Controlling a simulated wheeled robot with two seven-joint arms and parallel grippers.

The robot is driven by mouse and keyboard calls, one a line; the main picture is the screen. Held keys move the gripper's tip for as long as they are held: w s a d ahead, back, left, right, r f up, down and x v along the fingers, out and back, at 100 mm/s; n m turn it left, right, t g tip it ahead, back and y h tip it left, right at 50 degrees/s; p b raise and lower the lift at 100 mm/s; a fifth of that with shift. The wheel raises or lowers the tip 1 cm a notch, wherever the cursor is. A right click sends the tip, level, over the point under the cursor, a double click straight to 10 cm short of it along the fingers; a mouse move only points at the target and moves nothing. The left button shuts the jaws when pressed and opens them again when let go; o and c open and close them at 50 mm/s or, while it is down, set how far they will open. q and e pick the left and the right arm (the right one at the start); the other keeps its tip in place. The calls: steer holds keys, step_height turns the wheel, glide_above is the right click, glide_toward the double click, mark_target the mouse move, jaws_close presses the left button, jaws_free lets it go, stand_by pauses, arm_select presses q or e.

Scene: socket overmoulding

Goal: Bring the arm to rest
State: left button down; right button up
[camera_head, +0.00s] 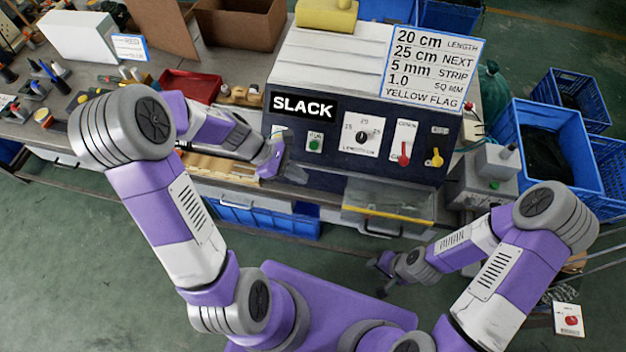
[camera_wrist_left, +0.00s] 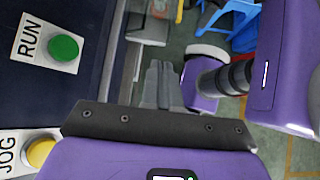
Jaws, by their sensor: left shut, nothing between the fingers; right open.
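My left arm reaches in from the left, and its gripper (camera_head: 290,172) is in front of the dark machine panel's lower left, below the green RUN button (camera_head: 314,144). In the left wrist view the left gripper's fingers (camera_wrist_left: 160,75) are together with nothing between them. The green button (camera_wrist_left: 62,47) and a yellow JOG button (camera_wrist_left: 40,153) show to their left, apart from the fingers. My right gripper (camera_head: 380,264) is low beside my base, open and empty, clear of the machine; its fingertips are small in the picture.
The wire machine (camera_head: 350,85) carries a SLACK sign (camera_head: 303,106), a dial, and red and yellow switches. A clear-lidded bin (camera_head: 388,208) sits below it. Blue crates (camera_head: 545,150) stand at right. A cluttered bench (camera_head: 85,75) runs left. Green floor is open at lower left.

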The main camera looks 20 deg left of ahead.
arm_select(q)
steer(key=shift+a+r, duration=0.5)
steer(key=shift+a, duration=0.05)
steer(key=shift+s, duration=0.1)
steer(key=s+d+f+m+y+b, duration=0.1)
steer(key=s+d+f+m+y, duration=0.1)
steer(key=s+d+f+m, duration=0.3)
steer(key=s+d+f+m+y, duration=0.2)
steer(key=s+d+f+m, duration=0.2)
steer(key=f+m, duration=0.8)
step_height(320, 180, down, 7)
steer(key=shift+s+d+f+g+y+b, duration=0.2)
steer(key=shift+s+d+g+y+b, duration=0.1)
steer(key=shift+s+d+g+b, duration=0.15)
